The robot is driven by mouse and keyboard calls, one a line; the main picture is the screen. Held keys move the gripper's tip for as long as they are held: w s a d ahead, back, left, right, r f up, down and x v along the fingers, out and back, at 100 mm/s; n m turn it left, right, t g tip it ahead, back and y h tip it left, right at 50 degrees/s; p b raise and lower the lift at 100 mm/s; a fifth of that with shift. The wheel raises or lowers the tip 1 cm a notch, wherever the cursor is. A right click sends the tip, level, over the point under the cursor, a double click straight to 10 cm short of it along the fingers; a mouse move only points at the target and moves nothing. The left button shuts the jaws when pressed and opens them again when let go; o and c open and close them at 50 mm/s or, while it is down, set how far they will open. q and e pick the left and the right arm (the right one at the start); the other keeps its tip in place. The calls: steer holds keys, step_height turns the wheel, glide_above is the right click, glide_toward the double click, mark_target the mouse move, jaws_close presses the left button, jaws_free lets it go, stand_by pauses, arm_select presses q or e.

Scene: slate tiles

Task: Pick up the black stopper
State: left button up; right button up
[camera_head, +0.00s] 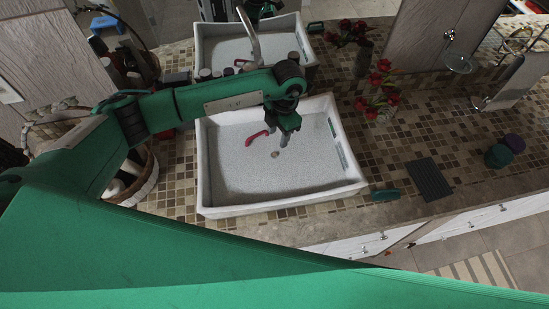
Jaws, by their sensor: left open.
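My left gripper (285,141) points down over the white sink basin (360,182), with its fingers apart and nothing seen between them. A small dark round piece (275,155) lies on the basin floor, just below and left of the fingertips. It is too small to tell whether it is the black stopper or the drain. A red-pink curved item (257,137) lies in the basin, left of the gripper. My right gripper is not in view.
The tiled counter holds a dark ribbed mat (428,180), a green item (385,195), a green cup (497,156) and a purple one (514,142). Red flowers (380,100) stand right of the basin. A faucet (249,35) rises behind it. A wicker basket (143,185) is left.

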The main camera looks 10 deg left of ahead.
arm_select(q)
steer(key=b, duration=0.1)
glide_above(274, 154)
steer(key=d, duration=0.1)
step_height(274, 154, down, 4)
steer(key=shift+f, duration=0.1)
steer(key=shift+w+a+f+b, duration=0.15)
steer(key=shift+f+b, duration=0.2)
steer(key=shift+f, duration=0.55)
steer(key=f, duration=0.2)
steer(key=f+b, duration=0.1)
steer(key=shift+a+f, duration=0.2)
steer(key=shift+f, duration=0.15)
steer(key=shift+f+b, duration=0.3)
jaws_close()
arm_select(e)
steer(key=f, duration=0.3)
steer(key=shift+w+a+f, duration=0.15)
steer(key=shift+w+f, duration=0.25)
arm_select(q)
steer(key=shift+r, duration=0.1)
steer(key=shift+r, duration=0.1)
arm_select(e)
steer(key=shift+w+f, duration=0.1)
